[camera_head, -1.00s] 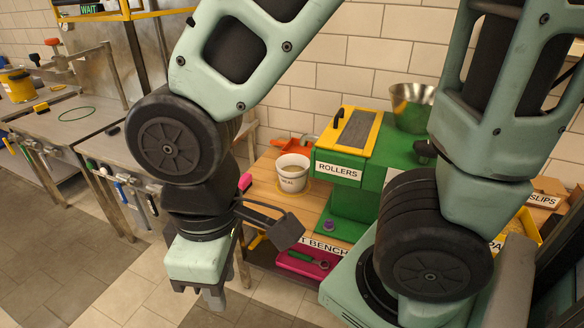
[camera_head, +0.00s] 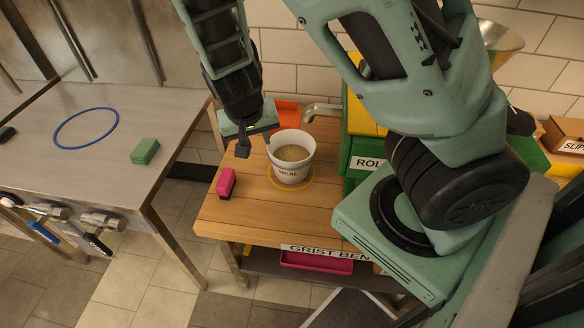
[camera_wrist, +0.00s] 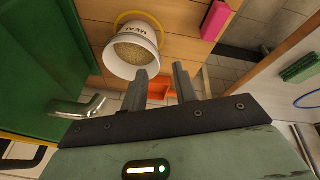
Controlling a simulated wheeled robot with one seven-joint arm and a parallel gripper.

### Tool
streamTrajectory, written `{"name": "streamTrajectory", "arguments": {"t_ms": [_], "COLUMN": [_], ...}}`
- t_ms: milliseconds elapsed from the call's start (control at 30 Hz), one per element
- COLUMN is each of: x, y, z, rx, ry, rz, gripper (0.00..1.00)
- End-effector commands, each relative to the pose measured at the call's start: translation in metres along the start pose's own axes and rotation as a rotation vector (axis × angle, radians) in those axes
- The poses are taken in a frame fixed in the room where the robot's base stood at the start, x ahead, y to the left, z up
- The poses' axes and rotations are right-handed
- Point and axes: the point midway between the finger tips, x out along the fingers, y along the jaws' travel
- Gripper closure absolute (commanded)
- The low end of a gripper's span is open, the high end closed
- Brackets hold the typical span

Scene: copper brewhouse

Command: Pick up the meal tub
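The meal tub (camera_head: 291,158) is a white bucket labelled MEAL, filled with pale grain. It stands upright on a yellow ring on the wooden grist bench. My gripper (camera_head: 257,145) is just left of the tub in the head view, near its rim height. In the wrist view the tub (camera_wrist: 135,52) is beyond the fingers and to the left. My gripper (camera_wrist: 161,84) shows two separated fingertips with nothing between them. The left fingertip overlaps the tub's rim edge in that view; I cannot tell whether it touches.
A pink block (camera_head: 226,183) lies on the bench (camera_head: 255,218) left of the tub. A metal spout (camera_head: 322,111) and the green rollers machine (camera_head: 361,150) stand close behind and right. An orange item (camera_head: 287,112) is behind. A steel table (camera_head: 60,165) holds a green block (camera_head: 145,151).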

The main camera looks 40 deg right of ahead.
Motion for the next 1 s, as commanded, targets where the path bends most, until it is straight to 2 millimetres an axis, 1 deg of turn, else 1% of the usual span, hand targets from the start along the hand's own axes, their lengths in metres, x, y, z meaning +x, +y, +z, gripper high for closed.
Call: {"name": "streamTrajectory", "arguments": {"t_ms": [33, 167, 267, 600, 700, 800, 1000], "x": [0.004, 0.013, 0.030, 0.097, 0.112, 0.122, 0.133], "y": [0.004, 0.009, 0.010, 0.012, 0.012, 0.013, 0.013], "z": [-0.006, -0.015, -0.017, -0.020, -0.021, -0.022, -0.024], "rx": [0.019, 0.046, 0.051, 0.049, 0.049, 0.048, 0.047], "ry": [0.026, 0.057, 0.058, 0.056, 0.056, 0.055, 0.057], "rz": [0.015, 0.030, 0.032, 0.031, 0.030, 0.030, 0.029], "gripper": [0.71, 0.71, 0.71, 0.71, 0.71, 0.71, 0.71]}}
